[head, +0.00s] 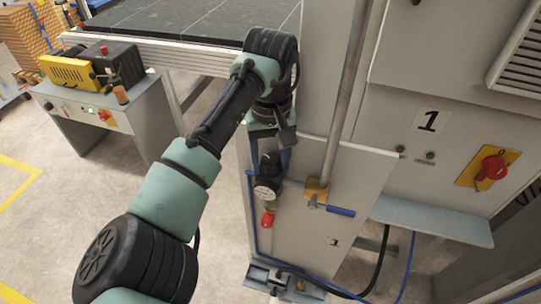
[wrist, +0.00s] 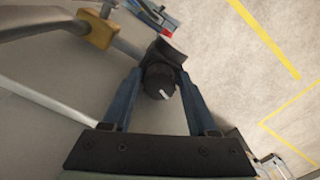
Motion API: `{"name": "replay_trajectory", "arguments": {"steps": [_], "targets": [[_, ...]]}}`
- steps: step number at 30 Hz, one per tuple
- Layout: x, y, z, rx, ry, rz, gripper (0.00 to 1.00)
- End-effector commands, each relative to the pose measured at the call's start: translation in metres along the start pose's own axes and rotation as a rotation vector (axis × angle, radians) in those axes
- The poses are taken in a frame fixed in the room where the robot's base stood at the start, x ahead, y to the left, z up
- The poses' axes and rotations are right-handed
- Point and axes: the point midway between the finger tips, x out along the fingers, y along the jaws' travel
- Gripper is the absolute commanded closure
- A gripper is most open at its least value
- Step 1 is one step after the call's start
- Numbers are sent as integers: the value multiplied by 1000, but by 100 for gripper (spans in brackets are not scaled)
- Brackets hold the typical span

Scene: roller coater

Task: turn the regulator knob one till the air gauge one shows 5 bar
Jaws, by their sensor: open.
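The regulator knob (wrist: 160,82), black with a white mark on its face, sits between the two blue fingers of my gripper (wrist: 162,79) in the wrist view. The gripper is open, one finger on each side of the knob; I cannot tell whether either touches it. In the head view my gripper (head: 272,156) is above the regulator on the grey panel marked 1 and hides the knob. The air gauge (head: 264,192), small and round with a white dial, is below it. Its needle is too small to read.
A blue-handled valve (head: 341,211) and a vertical pipe (head: 348,90) with a yellow fitting stand right of the regulator. A red part (head: 267,220) hangs below the gauge. A control cabinet with a red switch (head: 491,168) is at the right.

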Motion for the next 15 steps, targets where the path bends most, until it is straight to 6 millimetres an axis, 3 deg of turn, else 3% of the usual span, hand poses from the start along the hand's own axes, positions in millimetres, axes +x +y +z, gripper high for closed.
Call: {"name": "replay_trajectory", "arguments": {"steps": [8,15], "targets": [[2,0,0,0,-1,-1,41],[2,0,0,-1,0,-1,81]]}}
